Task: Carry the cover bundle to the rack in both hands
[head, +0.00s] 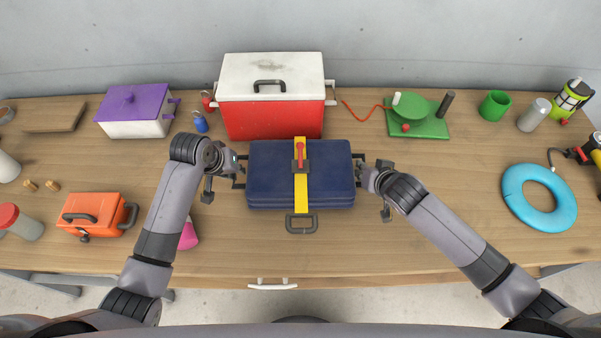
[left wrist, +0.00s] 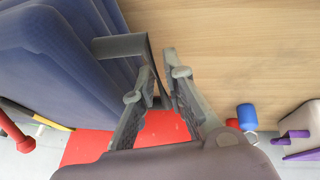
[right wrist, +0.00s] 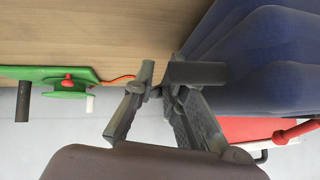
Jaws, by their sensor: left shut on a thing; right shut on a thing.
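The cover bundle (head: 270,175) is a dark blue folded stack with a yellow strap, a red buckle lever and grey handles. It lies at the middle of the workbench in the head view, in front of the red cooler. My left gripper (head: 237,172) is shut on the handle at its left side; the left wrist view shows that grey handle (left wrist: 122,46) between the fingers. My right gripper (head: 364,172) is shut on the handle at its right side, and the right wrist view shows this handle (right wrist: 195,73) at the fingertips. No rack can be made out in these views.
The red cooler (head: 272,117) stands close behind the bundle. A purple-lidded box (head: 135,128) and an orange case (head: 92,208) are to the left. A green board (head: 425,128) and a blue ring (head: 511,190) are to the right. The bench front (head: 330,255) is clear.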

